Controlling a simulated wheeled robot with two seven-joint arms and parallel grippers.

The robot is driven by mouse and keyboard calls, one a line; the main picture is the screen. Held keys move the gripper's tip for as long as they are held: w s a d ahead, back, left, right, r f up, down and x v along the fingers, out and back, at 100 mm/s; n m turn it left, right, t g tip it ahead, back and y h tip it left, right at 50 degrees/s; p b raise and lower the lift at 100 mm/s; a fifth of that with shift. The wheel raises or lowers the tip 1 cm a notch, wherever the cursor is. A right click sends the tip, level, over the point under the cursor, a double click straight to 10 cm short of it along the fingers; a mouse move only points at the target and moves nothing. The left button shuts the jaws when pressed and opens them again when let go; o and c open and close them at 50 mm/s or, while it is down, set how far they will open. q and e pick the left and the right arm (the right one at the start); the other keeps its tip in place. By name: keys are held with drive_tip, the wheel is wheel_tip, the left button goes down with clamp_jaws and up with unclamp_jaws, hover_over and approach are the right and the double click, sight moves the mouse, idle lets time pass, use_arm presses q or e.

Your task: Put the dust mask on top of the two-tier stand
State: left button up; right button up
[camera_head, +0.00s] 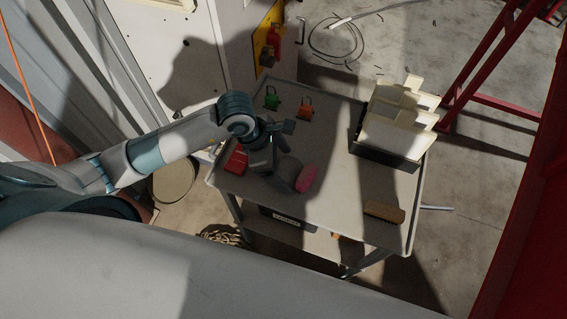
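A grey two-tier stand (335,200), with a flat top and a lower shelf, stands in the middle of the view. A grey piece with a round pink face (306,179), which looks like the dust mask, is at the left-middle of the stand's top. Whether it touches the top is hard to tell. My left gripper (280,138) is over the left part of the top, just above and left of the pink face in the picture. Its fingers are small and dark, so their opening and any grip are unclear. My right gripper is out of view.
On the top are a red box (236,161), a green padlock (271,98), an orange padlock (305,108), a brown block (384,212) and a dark holder with cream pieces (398,125). The top's middle is clear. A cabinet stands behind left; red frames stand right.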

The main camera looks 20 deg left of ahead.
use_arm(q)
drive_tip(key=shift+r, duration=0.15)
drive_tip(key=b+v, duration=0.2)
drive_tip(key=v, duration=0.9)
drive_tip(key=shift+a+r, duration=0.1)
drive_tip(key=shift+r, duration=0.3)
